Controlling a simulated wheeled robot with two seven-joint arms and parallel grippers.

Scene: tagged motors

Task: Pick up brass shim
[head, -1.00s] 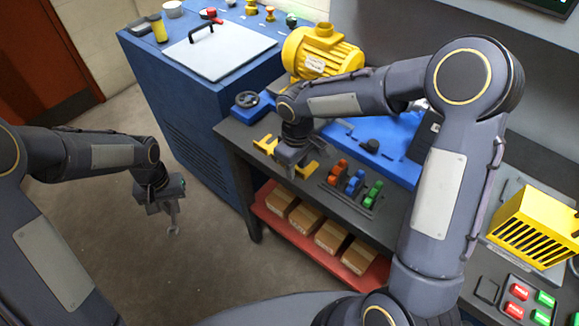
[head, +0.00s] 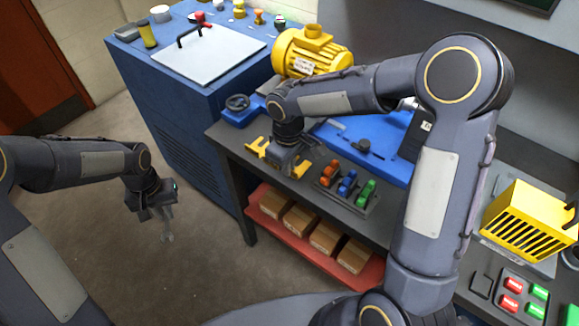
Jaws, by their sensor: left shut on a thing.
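Brass-yellow slotted pieces, which look like the brass shim (head: 257,148), lie on the dark bench near its front left edge. Another yellow part (head: 301,169) shows just right of my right gripper (head: 284,168). The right gripper points down among these pieces and hides the middle of them. I cannot tell whether its fingers are open or touch a piece. My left gripper (head: 164,214) hangs over the floor, left of the bench.
Orange, blue and green parts (head: 348,184) stand in a dark rack right of the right gripper. A yellow motor (head: 312,52) and blue plate (head: 375,140) are behind. Boxes (head: 299,225) fill a red lower shelf. A blue cabinet (head: 185,95) stands left of the bench.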

